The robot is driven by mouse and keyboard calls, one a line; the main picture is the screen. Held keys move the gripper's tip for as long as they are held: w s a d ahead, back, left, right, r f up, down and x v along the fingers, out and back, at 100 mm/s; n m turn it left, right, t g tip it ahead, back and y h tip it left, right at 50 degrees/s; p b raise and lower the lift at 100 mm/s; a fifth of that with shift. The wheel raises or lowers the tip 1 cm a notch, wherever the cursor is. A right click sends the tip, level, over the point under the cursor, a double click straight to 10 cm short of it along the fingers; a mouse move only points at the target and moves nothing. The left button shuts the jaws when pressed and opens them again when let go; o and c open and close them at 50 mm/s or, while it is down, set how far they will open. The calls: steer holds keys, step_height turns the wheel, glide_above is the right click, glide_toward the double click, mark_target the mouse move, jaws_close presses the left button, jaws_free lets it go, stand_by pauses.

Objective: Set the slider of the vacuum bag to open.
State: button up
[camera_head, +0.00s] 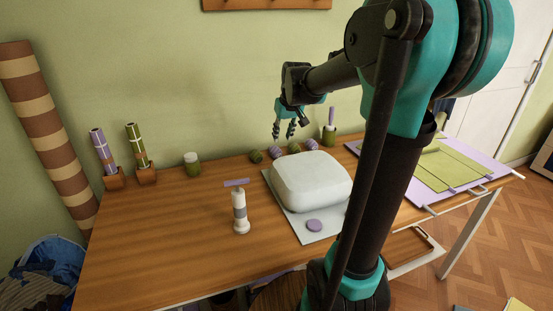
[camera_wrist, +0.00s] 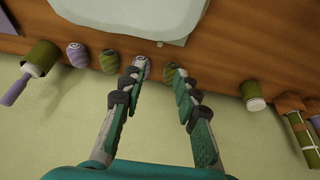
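The vacuum bag (camera_head: 310,180) is a puffed white cushion shape with a flat pale margin, lying on the wooden table. A round purple disc (camera_head: 314,225) sits on its near flat part. The bag's far edge also shows at the top of the wrist view (camera_wrist: 125,20). A tiny dark mark lies by that edge, but I cannot make out the slider or its position. My gripper (camera_head: 284,135) is open and empty, pointing down above the table's back, beyond the bag. In the wrist view its fingertips (camera_wrist: 156,76) are apart, with striped rolls beyond them.
Several small green and purple striped rolls (camera_head: 275,151) line the table's back behind the bag. A white pump-like cylinder (camera_head: 240,213) with a purple bar stands left of the bag. A green jar (camera_head: 192,163) stands farther left. A purple-and-green mat (camera_head: 440,163) lies right. The table's left front is clear.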

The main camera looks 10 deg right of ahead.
steer(key=x, duration=1.5)
steer(key=shift+w+f, duration=0.1)
steer(key=shift+f, duration=0.2)
jaws_close()
